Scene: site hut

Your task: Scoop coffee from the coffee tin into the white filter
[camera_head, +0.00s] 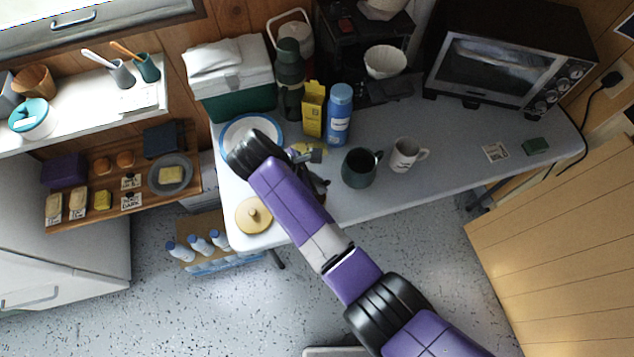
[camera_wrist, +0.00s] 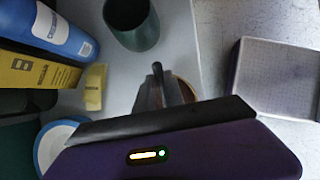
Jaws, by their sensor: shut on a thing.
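My gripper (camera_wrist: 163,98) is shut on a thin dark handle-like piece (camera_wrist: 157,70) that sticks up between the fingers. Its far end is hidden, so I cannot tell whether it is the scoop. In the head view my forearm and wrist cover most of the gripper, which is over the left part of the table. A brown rounded rim (camera_wrist: 187,88) shows just behind the fingers; I cannot tell if it is the coffee tin. A round tan lid with a knob (camera_head: 253,216) is at the table's front left. The white filter (camera_head: 385,61) is at the back, by the black stand.
A dark green mug (camera_head: 359,168) and a white mug (camera_head: 405,155) stand right of my gripper. A blue bottle (camera_head: 339,115), yellow box (camera_head: 312,110) and blue-rimmed plate (camera_head: 233,127) are behind. A toaster oven (camera_head: 500,60) stands back right. The table's right front is mostly clear.

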